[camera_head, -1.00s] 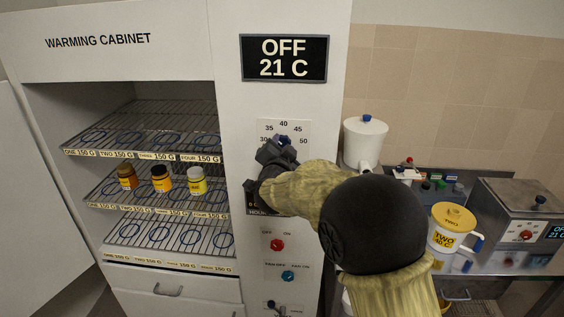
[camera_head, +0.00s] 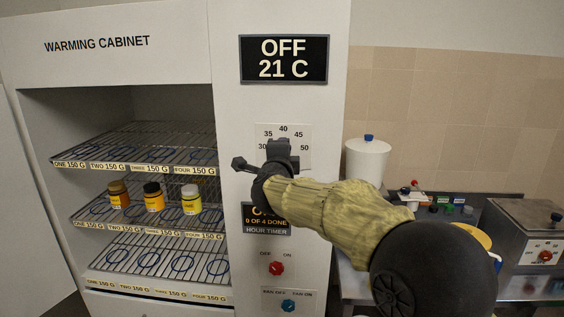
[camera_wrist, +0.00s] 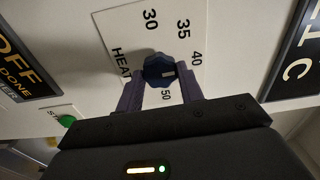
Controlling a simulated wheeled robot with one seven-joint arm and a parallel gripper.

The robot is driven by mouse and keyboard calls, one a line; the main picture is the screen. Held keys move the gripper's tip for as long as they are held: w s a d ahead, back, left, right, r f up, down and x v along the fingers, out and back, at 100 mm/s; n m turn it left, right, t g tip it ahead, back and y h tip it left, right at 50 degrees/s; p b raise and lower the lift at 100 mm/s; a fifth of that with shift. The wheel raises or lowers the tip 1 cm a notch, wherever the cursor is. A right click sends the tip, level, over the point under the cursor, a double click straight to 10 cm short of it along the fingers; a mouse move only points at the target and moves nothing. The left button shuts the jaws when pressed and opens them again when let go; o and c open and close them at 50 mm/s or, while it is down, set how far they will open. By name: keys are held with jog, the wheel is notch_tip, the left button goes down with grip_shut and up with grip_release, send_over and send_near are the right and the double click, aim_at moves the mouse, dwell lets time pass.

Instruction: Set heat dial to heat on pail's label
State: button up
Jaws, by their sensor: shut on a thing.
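The heat dial (camera_wrist: 157,65) is a small dark blue knob on the cabinet's white control panel. My gripper (camera_wrist: 160,84) is shut on it, one finger on each side. A pale mark shows on the dial's right part, roughly toward the space between 40 and 50; its exact setting is unclear. In the head view my gripper (camera_head: 281,153) covers the dial below the printed 40. The pail shows only part of its yellow lid (camera_head: 477,236) at the right; my arm hides its label.
The display (camera_head: 284,59) reads OFF, 21 C. Below the dial are a red knob (camera_head: 276,268) and a blue knob (camera_head: 289,306). Several jars stand on the middle wire shelf at left. A white canister (camera_head: 367,162) and a steel unit (camera_head: 527,230) stand at right.

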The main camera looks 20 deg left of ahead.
jog(key=shift+d+r+m, duration=0.1)
jog(key=shift+r+m, duration=0.05)
jog(key=shift+m, duration=0.15)
jog(key=o, duration=1)
jog(key=b+v, duration=0.4)
jog(key=v, duration=1.3)
jog(key=shift+s, duration=0.15)
